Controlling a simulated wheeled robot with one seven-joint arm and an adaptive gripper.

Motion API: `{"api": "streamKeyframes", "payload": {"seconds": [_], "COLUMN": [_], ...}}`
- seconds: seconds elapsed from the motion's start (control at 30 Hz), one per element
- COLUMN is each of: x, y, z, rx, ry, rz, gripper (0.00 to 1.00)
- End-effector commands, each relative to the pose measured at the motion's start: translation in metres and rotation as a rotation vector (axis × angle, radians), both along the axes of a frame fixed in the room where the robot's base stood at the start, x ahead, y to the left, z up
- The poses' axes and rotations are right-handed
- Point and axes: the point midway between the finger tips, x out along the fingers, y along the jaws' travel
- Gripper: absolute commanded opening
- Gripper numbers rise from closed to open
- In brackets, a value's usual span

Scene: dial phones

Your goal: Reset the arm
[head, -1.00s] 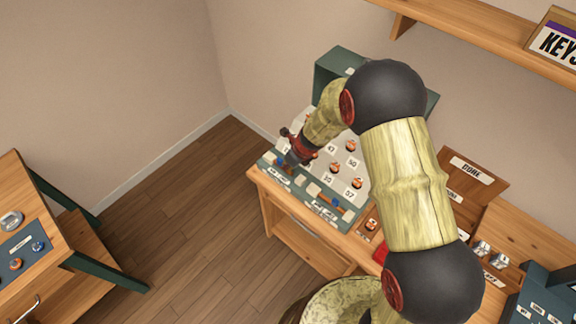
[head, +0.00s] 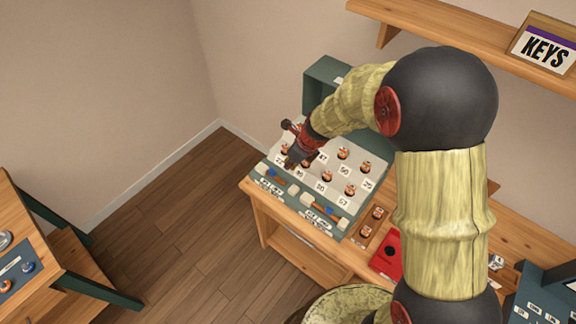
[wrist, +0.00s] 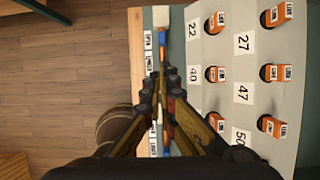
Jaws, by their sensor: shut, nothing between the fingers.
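My gripper (head: 297,160) is over the left part of the sloped panel on the wooden desk in the head view, with the arm coming from the right. In the wrist view my gripper (wrist: 160,85) is shut and empty, its fingertips together over the panel's front strip. A brush-like tool with a blue and orange handle (wrist: 163,50) lies on that strip under the fingers, partly hidden by them. The grey panel (wrist: 240,110) beside it bears several orange-labelled dials (wrist: 270,73) by number cards such as 22, 27, 40 and 47.
A red item (head: 386,256) and a wooden tray (head: 371,227) with small orange-labelled pieces lie right of the panel. A shelf (head: 440,35) with a KEYS sign (head: 545,50) is above. Another table (head: 30,235) stands at the left. Wooden floor (head: 170,210) between is clear.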

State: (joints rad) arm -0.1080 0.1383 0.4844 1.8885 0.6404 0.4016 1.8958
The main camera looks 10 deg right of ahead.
Motion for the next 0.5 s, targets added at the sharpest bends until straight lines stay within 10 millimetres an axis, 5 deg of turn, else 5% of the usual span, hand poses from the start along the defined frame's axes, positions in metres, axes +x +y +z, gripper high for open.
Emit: {"api": "streamKeyframes", "payload": {"seconds": [0.5], "x": [-0.0001], "y": [0.0001], "z": [-0.0005], "rx": [-0.009], "ry": [-0.009], "rz": [0.033], "gripper": [0.00]}}
